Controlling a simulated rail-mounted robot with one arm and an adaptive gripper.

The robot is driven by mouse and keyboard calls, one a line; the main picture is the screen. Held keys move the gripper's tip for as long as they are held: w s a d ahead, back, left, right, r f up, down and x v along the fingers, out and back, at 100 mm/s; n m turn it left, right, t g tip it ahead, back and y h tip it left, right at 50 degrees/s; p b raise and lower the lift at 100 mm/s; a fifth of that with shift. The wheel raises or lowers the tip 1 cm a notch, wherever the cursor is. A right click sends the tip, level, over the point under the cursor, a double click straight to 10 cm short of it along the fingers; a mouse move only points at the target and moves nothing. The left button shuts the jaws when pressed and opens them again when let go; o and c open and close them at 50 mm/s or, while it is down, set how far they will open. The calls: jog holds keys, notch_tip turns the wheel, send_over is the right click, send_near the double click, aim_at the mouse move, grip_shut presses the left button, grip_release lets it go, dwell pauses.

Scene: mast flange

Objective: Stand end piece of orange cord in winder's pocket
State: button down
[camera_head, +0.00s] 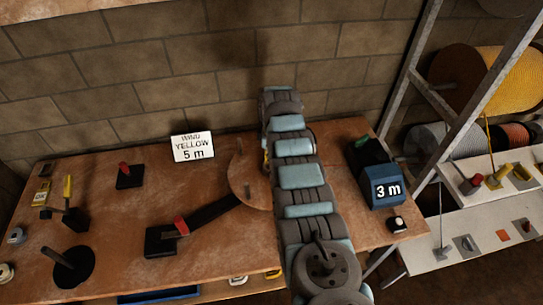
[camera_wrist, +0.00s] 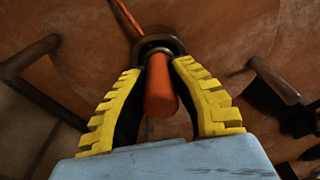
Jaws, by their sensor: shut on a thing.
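My gripper (camera_wrist: 159,66) shows in the wrist view with its yellow-ribbed fingers shut on the orange end piece (camera_wrist: 160,92), a cylinder between them. A thin orange cord (camera_wrist: 126,16) runs off above the fingertips. A dark round rim (camera_wrist: 160,38) lies just beyond the tips, around or behind the far end of the end piece; I cannot tell whether the piece is inside it. The winder (camera_head: 244,185), a round brown disc with upright pegs, is on the bench in the head view. My arm hides its right side and most of the gripper.
A blue box (camera_head: 386,190) marked "3 m" stands right. In the wrist view, dark pegs (camera_wrist: 275,82) flank the gripper.

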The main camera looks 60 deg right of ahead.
jog(key=c, duration=0.9)
grip_release()
jog(key=shift+c, duration=0.2)
jog(key=shift+r, duration=0.1)
notch_tip(320, 180, up, 12)
jog(key=shift+s+f, duration=0.1)
jog(key=shift+s, duration=0.05)
